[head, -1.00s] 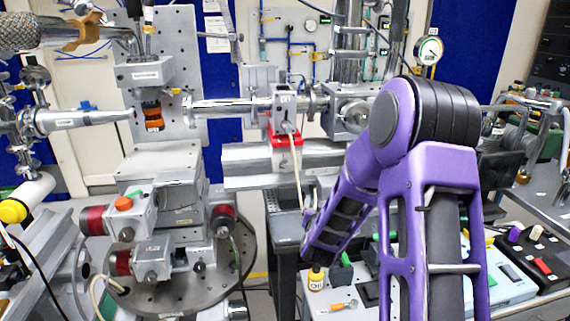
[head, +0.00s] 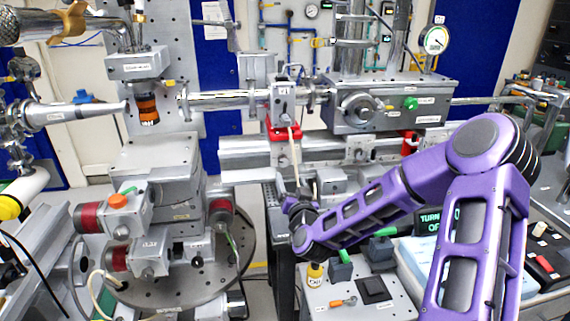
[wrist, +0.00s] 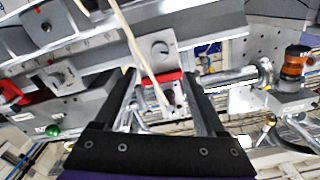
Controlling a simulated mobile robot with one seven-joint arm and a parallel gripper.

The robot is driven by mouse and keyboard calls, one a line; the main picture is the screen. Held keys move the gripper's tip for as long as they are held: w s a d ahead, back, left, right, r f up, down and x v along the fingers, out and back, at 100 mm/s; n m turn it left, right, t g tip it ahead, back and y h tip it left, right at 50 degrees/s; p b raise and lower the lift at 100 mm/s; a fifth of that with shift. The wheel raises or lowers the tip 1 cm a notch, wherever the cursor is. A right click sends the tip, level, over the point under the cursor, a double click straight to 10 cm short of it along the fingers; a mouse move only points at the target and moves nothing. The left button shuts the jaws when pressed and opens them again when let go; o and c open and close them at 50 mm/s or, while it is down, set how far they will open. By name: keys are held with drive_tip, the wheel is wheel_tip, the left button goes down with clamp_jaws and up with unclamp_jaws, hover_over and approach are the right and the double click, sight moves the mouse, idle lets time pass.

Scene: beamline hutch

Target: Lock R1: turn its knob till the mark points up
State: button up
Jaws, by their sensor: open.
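I cannot read an R1 label, so I cannot tell which knob it is. A grey plate with a small round knob (head: 284,161) sits on the rail below a red base (head: 283,133). In the wrist view a plate with a round face (wrist: 160,48) lies just past my fingertips, beside the red base (wrist: 167,78). A second plate with a round knob (wrist: 62,79) is on the rail to the left there. No mark direction is clear. My gripper (wrist: 160,75) is open, with nothing visibly held; in the head view its dark end (head: 298,210) is below the rail.
A pale thin cable or rod (wrist: 137,40) crosses in front of the plate in the wrist view. A labelled grey block (head: 284,98) stands on the red base. The grey box (head: 385,112) has a green knob (head: 410,103). A bench (head: 340,292) holds small items below my arm.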

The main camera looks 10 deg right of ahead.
sight(284, 161)
drive_tip(key=w, duration=1)
clamp_jaws()
